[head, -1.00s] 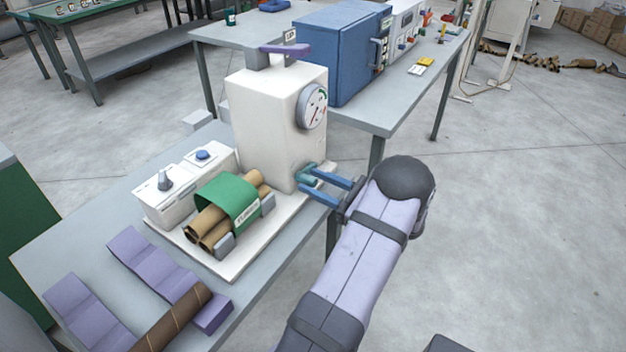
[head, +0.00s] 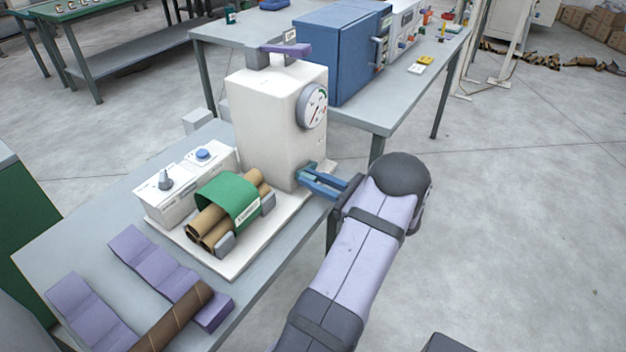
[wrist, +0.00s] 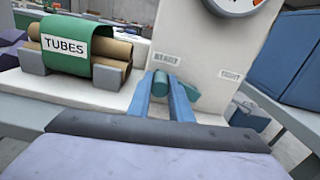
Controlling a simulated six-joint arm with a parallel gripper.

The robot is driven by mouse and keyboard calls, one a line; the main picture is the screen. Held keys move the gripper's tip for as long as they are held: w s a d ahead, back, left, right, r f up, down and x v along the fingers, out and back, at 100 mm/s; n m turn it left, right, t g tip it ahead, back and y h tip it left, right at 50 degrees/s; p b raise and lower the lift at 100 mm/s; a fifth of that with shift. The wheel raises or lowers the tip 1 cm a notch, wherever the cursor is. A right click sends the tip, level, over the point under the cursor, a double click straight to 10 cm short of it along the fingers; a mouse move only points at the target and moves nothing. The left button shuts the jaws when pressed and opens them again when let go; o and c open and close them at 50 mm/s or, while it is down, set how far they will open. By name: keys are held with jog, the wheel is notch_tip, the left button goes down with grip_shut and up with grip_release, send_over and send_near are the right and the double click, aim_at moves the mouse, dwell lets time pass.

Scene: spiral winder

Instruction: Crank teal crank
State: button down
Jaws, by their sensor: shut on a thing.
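The white winder machine (head: 265,120) stands on the grey table with a round dial (head: 313,106) on its side. The teal crank (wrist: 188,92) is low on the machine's face, between the two blue fingers of my gripper (wrist: 170,95). In the head view my gripper (head: 322,182) reaches in from the right, and its fingers have closed on the crank, which they mostly hide. In the wrist view one crank end shows right of the fingers, beneath small labels (wrist: 166,58) I cannot read surely.
A green sleeve marked TUBES (wrist: 64,47) wraps brown tubes left of the machine. A white control box (head: 185,180) with a blue button stands behind it. Purple cradles (head: 165,275) and a brown tube (head: 172,318) lie at the front left. Open floor is to the right.

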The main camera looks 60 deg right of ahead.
jog(key=shift+d+r+m+p, duration=0.2)
jog(key=shift+r+m+p, duration=0.5)
jog(key=shift+m+p, duration=0.25)
jog(key=shift+d+r+m+p, duration=0.45)
jog(key=shift+r+m+p, duration=0.25)
jog(key=shift+m+p, duration=0.5)
jog(key=m+p, duration=0.1)
jog(key=d+r+m+p, duration=0.1)
jog(key=shift+d+m, duration=0.1)
jog(key=shift+m, duration=0.25)
jog(key=m, duration=0.1)
jog(key=d+m+p, duration=0.1)
jog(key=shift+d+r+m, duration=0.25)
jog(key=shift+r+m, duration=0.05)
jog(key=shift+r, duration=0.1)
jog(key=d+m, duration=0.1)
jog(key=m, duration=0.1)
jog(key=d+m, duration=0.1)
jog(key=m, duration=0.1)
jog(key=shift+d+r+m+p, duration=0.15)
jog(key=shift+d+m+p, duration=0.15)
jog(key=shift+d+f+m+b, duration=0.1)
jog(key=shift+d+m+b, duration=0.1)
jog(key=shift+d+m, duration=0.55)
jog(key=shift+d+f+m+b, duration=0.15)
jog(key=shift+d+m+b, duration=0.15)
jog(key=shift+m, duration=0.75)
jog(key=shift+d+f+m+b, duration=0.15)
jog(key=shift+d+m, duration=0.45)
jog(key=shift+m, duration=0.3)
